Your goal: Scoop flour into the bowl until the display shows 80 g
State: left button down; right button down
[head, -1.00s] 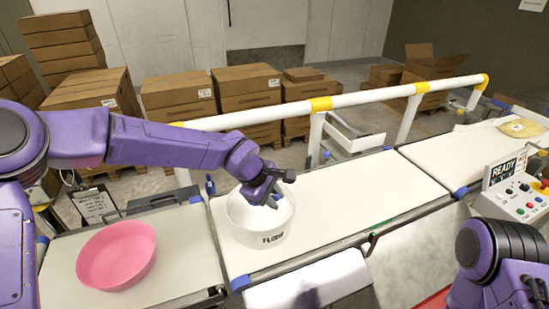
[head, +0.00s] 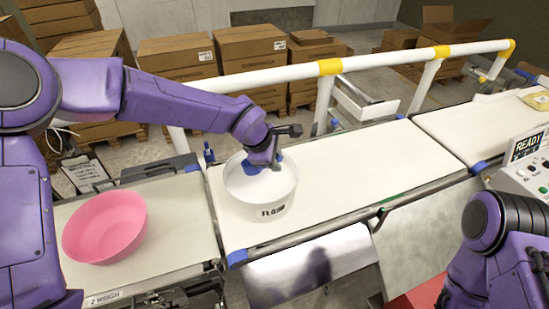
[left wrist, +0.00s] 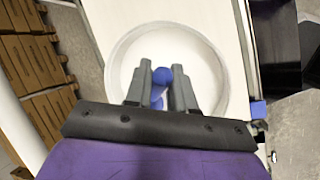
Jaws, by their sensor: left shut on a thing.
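A white tub (head: 240,203) with a dark label, partly readable as flour, stands on the near end of the white belt. My left gripper (head: 266,160) is over and partly inside its mouth, shut on a blue scoop (head: 250,166). In the left wrist view the blue handle (left wrist: 162,75) sits between the two grey fingers, with white flour or tub floor behind; the scoop's load is hidden. A pink bowl (head: 105,228) stands on the weighing platform (head: 185,240) at left. The display (head: 527,146) reads READY; its lower line is unreadable. My right gripper is out of view.
A white rail (head: 290,76) with yellow bands runs behind the belt (head: 370,170). The belt right of the tub is clear. A button panel (head: 530,180) stands at the right edge. Cardboard boxes (head: 250,60) are stacked behind.

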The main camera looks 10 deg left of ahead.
pick_arm(q)
notch_tip(320, 180, down, 7)
jog(key=b, duration=0.4)
jog(key=shift+s, duration=0.35)
dwell(0.5)
notch_tip(320, 180, up, 10)
jog(key=p, duration=1)
jog(key=shift+r, duration=0.25)
jog(key=shift+r+p, duration=0.85)
jog(key=shift+r, duration=0.25)
